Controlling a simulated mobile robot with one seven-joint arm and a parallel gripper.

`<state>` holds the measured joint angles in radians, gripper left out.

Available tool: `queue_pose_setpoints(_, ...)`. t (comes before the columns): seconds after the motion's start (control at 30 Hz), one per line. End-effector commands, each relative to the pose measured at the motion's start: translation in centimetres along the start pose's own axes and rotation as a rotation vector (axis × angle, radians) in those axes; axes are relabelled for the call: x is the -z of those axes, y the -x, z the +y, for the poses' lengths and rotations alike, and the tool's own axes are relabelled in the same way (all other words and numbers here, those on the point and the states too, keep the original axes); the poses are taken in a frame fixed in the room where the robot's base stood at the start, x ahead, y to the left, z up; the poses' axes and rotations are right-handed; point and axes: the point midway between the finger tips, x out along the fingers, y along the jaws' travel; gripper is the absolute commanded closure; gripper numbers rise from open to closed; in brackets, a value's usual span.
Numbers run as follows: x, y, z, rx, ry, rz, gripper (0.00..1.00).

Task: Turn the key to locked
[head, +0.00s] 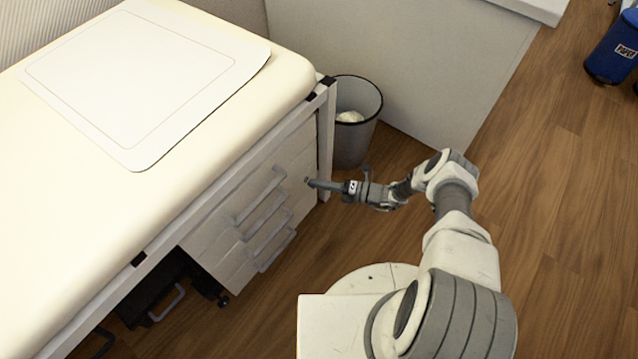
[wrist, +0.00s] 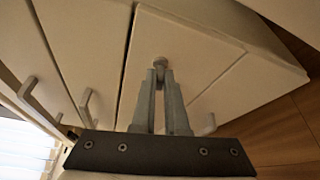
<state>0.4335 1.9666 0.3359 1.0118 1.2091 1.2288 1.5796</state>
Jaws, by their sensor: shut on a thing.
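The key (wrist: 159,62) shows as a small grey round-topped piece at the front of the white drawer cabinet (wrist: 105,35), between my fingertips. My gripper (wrist: 160,78) is shut on it, with both fingers close together and pointing at the drawer front. In the head view my gripper (head: 314,183) reaches the upper right part of the cabinet front (head: 228,265), right of the handles. The key is tiny there at the fingertips. The fingers hide most of the key and the lock, so I cannot tell how far it is turned.
The cabinet stands under a cream desk (head: 95,225) with a white mat (head: 150,80). Several drawer handles (head: 262,194) stick out left of my gripper. A waste bin (head: 352,150) stands close behind it. A blue bin (head: 612,50) is far right. Wooden floor on the right is clear.

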Motion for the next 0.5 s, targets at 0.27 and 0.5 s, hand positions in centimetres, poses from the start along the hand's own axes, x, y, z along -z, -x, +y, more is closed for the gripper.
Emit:
queue_pose_setpoints(0.27, 0.11, -0.06, -0.27, -0.064, -0.157, 0.0, 1.0)
queue_pose_setpoints(0.5, 0.12, -0.07, -0.3, -0.092, -0.225, 0.0, 1.0)
